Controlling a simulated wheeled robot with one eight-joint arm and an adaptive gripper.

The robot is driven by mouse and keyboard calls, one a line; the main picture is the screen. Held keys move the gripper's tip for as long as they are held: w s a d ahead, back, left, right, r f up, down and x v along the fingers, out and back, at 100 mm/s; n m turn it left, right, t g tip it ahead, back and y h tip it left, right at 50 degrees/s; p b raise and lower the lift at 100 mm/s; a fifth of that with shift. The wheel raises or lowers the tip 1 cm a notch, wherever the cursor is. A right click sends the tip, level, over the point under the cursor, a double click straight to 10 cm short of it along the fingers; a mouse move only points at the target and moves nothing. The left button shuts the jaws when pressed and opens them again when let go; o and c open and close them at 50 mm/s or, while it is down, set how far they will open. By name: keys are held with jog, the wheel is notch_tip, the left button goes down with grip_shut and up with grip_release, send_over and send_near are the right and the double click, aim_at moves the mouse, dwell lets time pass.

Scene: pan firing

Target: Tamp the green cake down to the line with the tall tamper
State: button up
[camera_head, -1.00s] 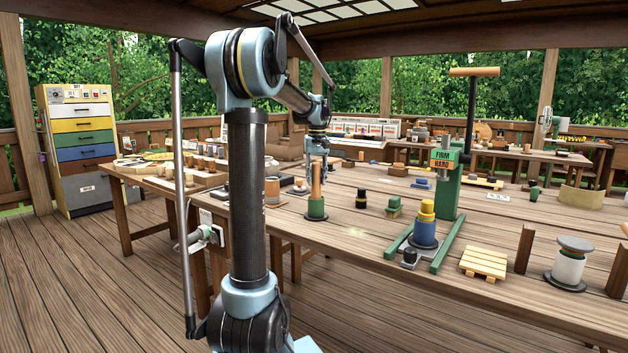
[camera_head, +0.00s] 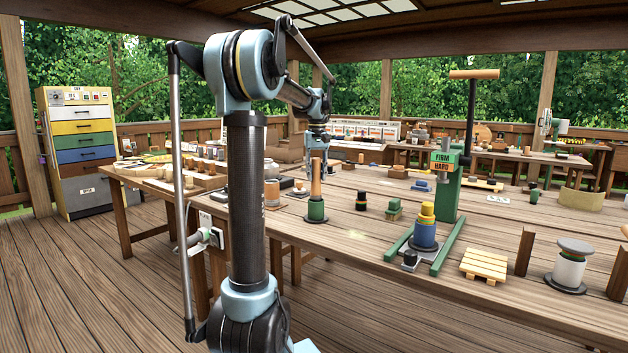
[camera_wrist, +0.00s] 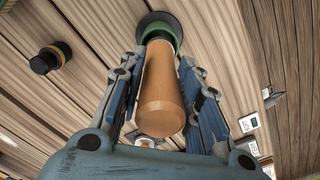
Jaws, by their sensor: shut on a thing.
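The tall tamper (camera_head: 316,180) stands upright with its wooden handle up and its lower end in a green mould (camera_head: 316,212) on the long table. My gripper (camera_head: 317,157) is over the top of the handle. In the wrist view my gripper (camera_wrist: 161,62) has a finger on each side of the wooden handle (camera_wrist: 162,92) and is shut on it. The green mould (camera_wrist: 157,27) and its dark base show beyond the handle. The green cake and its line are hidden inside the mould.
A short black piece (camera_head: 361,201) and a green block (camera_head: 394,210) stand to the right. Farther right are a green press (camera_head: 447,195) with a blue and yellow stack (camera_head: 425,232) and a small pallet (camera_head: 484,265).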

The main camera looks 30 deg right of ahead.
aim_at(316, 161)
jog(key=shift+r, duration=2.1)
